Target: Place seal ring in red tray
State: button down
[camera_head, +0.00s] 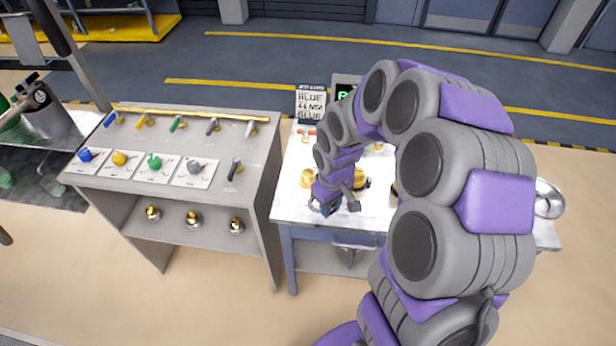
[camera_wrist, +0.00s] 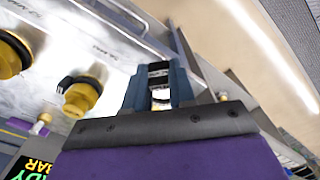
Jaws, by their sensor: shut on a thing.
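My gripper (camera_head: 329,207) is over the near left part of the white-topped table (camera_head: 293,203). In the wrist view its blue-grey fingers (camera_wrist: 159,82) are shut on a small dark piece (camera_wrist: 158,71) with a lighter band. It appears to be the seal ring, but it is too small to make out its full shape. I cannot make out a red tray in either view. My arm hides much of the table in the head view.
Brass fittings (camera_wrist: 82,98) stand on the table beside my gripper; one shows in the head view (camera_head: 306,179). A grey shelf unit (camera_head: 235,140) with coloured handles and knobs stands left. A sign (camera_head: 310,103) stands at the table's back. A silver round part (camera_head: 549,199) is at right.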

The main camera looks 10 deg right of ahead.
jog(key=shift+s+f+n, duration=0.25)
jog(key=shift+s+n, duration=0.15)
jog(key=shift+s, duration=0.35)
jog(key=shift+w, duration=0.1)
